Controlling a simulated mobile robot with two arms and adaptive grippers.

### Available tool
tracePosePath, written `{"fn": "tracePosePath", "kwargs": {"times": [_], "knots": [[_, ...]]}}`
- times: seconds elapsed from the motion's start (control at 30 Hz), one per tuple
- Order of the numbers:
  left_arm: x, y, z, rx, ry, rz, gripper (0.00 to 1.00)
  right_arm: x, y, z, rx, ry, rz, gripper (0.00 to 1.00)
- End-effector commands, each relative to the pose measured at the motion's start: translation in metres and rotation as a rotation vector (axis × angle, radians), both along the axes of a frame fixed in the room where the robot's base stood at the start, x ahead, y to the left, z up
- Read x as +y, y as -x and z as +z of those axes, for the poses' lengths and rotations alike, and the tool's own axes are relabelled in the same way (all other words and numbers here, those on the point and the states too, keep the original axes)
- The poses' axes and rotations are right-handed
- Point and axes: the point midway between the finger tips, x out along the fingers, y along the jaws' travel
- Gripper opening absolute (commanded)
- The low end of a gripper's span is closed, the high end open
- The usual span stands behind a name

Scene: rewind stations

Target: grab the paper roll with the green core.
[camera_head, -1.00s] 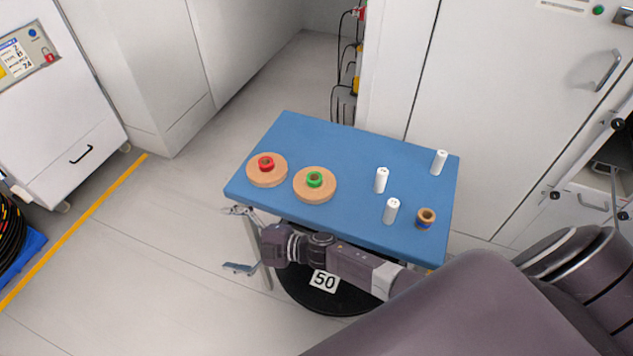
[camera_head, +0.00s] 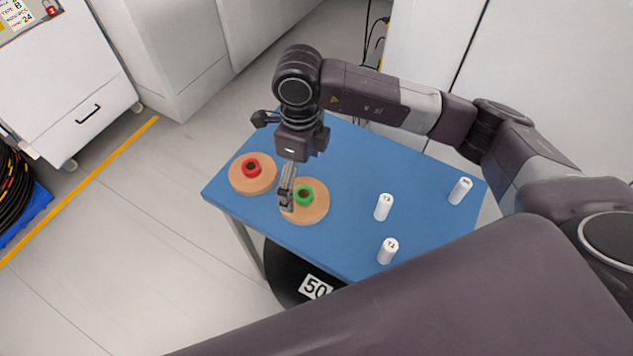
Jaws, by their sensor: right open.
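The paper roll with the green core (camera_head: 314,213) lies flat on the blue table, a tan disc with a green ring standing up in its middle. My right gripper (camera_head: 286,197) points down over its left part, close beside the green core. The gripper is open, seen nearly edge-on, so its fingers overlap. I cannot tell whether they touch the roll. Part of the roll's left side is hidden behind the gripper. A second paper roll with a red core (camera_head: 252,183) lies just to the left. My left gripper is out of view.
Several white cylinders, one of them near the front edge (camera_head: 387,251), stand on the right part of the blue table (camera_head: 345,244). My right arm spans above the table's back. A black round base marked 50 (camera_head: 285,279) is below the table.

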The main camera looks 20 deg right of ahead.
Motion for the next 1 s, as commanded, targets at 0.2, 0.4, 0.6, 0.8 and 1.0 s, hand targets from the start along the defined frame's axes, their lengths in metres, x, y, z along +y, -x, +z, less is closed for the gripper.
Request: {"fn": "tracePosePath", "kwargs": {"times": [0.2,0.4,0.6,0.8,1.0], "knots": [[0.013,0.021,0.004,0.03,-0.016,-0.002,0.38,-0.009,-0.002,-0.014,-0.019,0.04,0.005,1.0],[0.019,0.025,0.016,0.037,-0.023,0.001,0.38,-0.004,-0.001,-0.037,-0.016,0.037,0.005,1.0],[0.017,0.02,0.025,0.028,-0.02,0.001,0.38,-0.002,-0.001,-0.067,-0.017,0.036,0.003,1.0],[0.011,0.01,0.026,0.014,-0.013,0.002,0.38,-0.001,-0.002,-0.075,-0.02,0.035,0.006,1.0],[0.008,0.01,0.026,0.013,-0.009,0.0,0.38,-0.001,-0.002,-0.075,-0.02,0.035,0.005,0.91]]}}
